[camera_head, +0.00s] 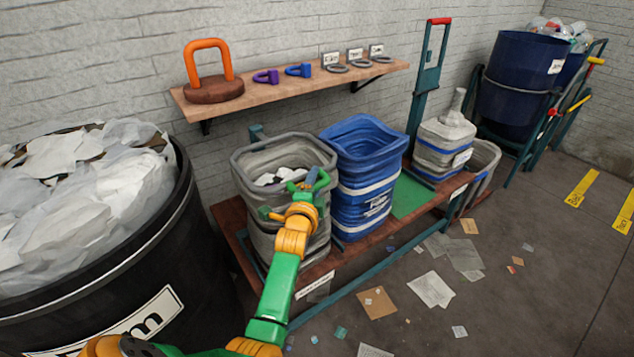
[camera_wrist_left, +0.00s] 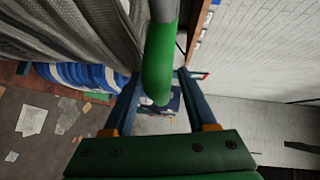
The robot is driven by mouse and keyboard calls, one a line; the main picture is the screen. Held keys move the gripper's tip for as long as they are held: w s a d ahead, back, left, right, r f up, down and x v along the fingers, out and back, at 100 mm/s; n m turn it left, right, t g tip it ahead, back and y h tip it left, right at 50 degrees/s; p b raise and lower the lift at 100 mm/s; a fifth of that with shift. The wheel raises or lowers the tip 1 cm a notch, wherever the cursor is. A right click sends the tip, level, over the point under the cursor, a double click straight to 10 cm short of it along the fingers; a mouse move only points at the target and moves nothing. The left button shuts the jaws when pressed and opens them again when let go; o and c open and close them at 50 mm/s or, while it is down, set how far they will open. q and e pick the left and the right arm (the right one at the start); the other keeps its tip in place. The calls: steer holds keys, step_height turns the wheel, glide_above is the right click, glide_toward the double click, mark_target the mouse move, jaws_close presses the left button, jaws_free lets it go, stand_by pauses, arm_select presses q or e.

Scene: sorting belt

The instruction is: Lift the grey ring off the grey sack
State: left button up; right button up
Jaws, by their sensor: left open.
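The grey sack (camera_head: 262,199) stands open on the low rack with white paper inside. The grey ring (camera_head: 240,160) sits around its mouth. In the left wrist view a green curved handle (camera_wrist_left: 160,62) joins a grey bar, apparently part of the ring. My left gripper (camera_head: 314,178) is at the ring's near right side. In the left wrist view its open fingers (camera_wrist_left: 158,76) stand on either side of the green handle, with gaps visible. The gripper and arm hide part of the sack's front. My right gripper is not in view.
A blue sack (camera_head: 360,160) stands close to the right of the grey one. A tied sack (camera_head: 444,145) stands farther right. A wooden shelf (camera_head: 290,92) with a weight and small rings is above. A black bin (camera_head: 195,235) is at left. Paper scraps litter the floor.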

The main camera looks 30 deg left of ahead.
arm_select(q)
steer(key=shift+w+a+f, duration=0.1)
steer(key=shift+w+a, duration=0.2)
steer(key=shift+w, duration=0.3)
jaws_close()
steer(key=shift+f, duration=0.1)
